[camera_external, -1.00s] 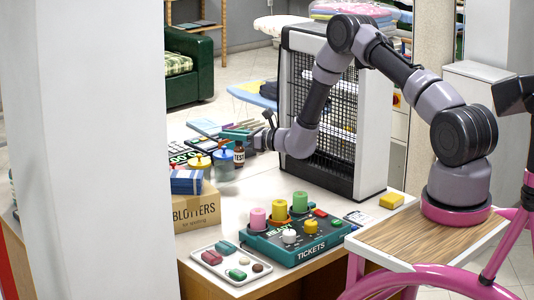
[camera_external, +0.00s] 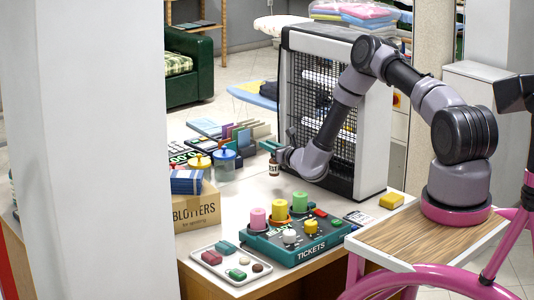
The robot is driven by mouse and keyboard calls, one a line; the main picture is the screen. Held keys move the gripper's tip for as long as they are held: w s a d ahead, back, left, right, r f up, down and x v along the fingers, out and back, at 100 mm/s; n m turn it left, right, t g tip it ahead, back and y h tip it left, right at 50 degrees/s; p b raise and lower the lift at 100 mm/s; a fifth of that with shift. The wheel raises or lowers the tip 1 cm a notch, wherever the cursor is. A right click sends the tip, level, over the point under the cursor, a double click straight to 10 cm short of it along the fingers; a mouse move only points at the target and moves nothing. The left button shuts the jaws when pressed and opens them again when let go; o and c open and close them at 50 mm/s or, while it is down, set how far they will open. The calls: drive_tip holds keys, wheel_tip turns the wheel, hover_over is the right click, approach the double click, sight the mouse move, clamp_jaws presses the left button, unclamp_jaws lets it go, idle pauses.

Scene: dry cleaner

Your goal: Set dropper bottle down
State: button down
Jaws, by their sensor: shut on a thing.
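The dropper bottle (camera_external: 274,169) is small and dark with a pale label. It hangs upright below my gripper (camera_external: 273,150), in front of the lower left of the black mesh panel. My gripper is shut on its top, and the fingers hide the upper part. The bottle is over the white counter (camera_external: 232,205), in a clear patch behind the ticket box. I cannot tell whether its base touches the counter.
A green ticket box (camera_external: 300,243) with coloured knobs stands in front, beside a tray of small pieces (camera_external: 231,266). The blotters box (camera_external: 196,207) and jars (camera_external: 224,165) are to the left. The mesh-fronted cabinet (camera_external: 345,110) stands close behind my gripper.

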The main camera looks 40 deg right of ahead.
drive_tip(key=shift+f, duration=1.55)
drive_tip(key=c, duration=0.8)
unclamp_jaws()
drive_tip(key=shift+f, duration=0.15)
drive_tip(key=shift+c, duration=0.2)
